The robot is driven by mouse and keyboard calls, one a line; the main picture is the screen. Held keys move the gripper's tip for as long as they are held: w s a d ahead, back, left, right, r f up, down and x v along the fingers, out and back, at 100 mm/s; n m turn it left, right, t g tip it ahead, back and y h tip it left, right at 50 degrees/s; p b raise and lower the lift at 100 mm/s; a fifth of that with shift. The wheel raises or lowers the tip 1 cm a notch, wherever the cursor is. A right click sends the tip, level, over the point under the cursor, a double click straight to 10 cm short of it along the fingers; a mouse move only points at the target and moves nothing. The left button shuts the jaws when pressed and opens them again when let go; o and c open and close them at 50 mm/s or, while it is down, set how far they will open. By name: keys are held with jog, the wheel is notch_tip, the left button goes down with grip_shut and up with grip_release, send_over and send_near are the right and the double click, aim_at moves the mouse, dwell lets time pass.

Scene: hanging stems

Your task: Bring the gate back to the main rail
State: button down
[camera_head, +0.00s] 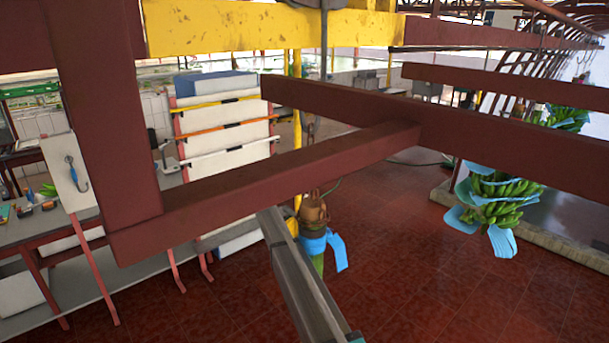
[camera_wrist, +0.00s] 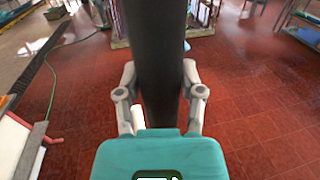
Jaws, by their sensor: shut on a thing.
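A long grey metal bar (camera_head: 300,275), which looks like the gate, slants from under a red-brown beam down to the bottom edge in the head view. In the wrist view a dark bar (camera_wrist: 155,50) runs from the top edge down between the fingers of my gripper (camera_wrist: 159,88). My gripper is shut on this bar, with one finger on each side. In the head view only a bit of teal shows at the bar's lower end. The bar's far end is hidden behind the beam. I cannot tell which overhead member is the main rail.
Red-brown beams (camera_head: 270,185) cross close in front of the head view, with a yellow beam (camera_head: 265,28) above. A banana bunch with blue wrapping (camera_head: 495,195) hangs at right. Another wrapped stem (camera_head: 314,240) hangs behind the bar. A grey table (camera_head: 75,275) stands left. Tiled floor is open below.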

jog(key=shift+w+a+r, duration=0.1)
jog(key=shift+w+a, duration=0.05)
jog(key=shift+w, duration=0.05)
jog(key=shift+c, duration=2.4)
grip_release()
jog(key=shift+o, duration=1.4)
jog(key=shift+w, duration=0.15)
jog(key=shift+s, duration=0.2)
jog(key=v, duration=1.2)
